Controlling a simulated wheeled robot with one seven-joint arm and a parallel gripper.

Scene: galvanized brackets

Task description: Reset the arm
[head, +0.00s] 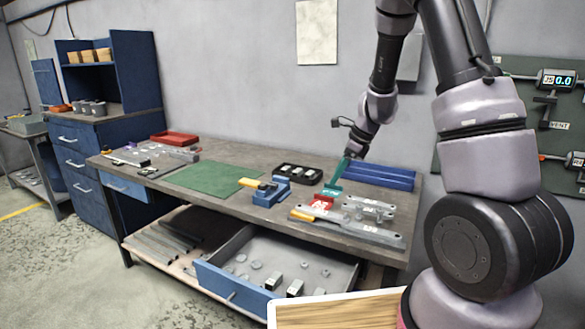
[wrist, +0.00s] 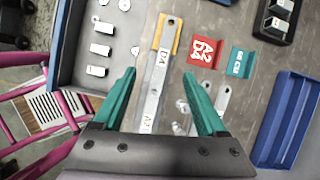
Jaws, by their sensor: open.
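My gripper (head: 338,172) is at the right part of the workbench (head: 222,161), above or close over its metal pieces; the head view does not show the exact height. In the wrist view its two teal fingers (wrist: 165,100) are spread apart with nothing held between them. A long galvanized bracket (wrist: 152,88) with dark lettering lies below, between the fingers in the picture. A yellow piece (wrist: 177,35) lies at its far end. My arm comes down from the upper right in the head view.
A red block (wrist: 205,48) and a teal block (wrist: 241,62) lie beside the bracket. A blue tray (wrist: 287,120) and a black holder (head: 299,172) stand nearby. An open drawer (head: 237,285) holds several small parts. The green mat (head: 208,179) is clear.

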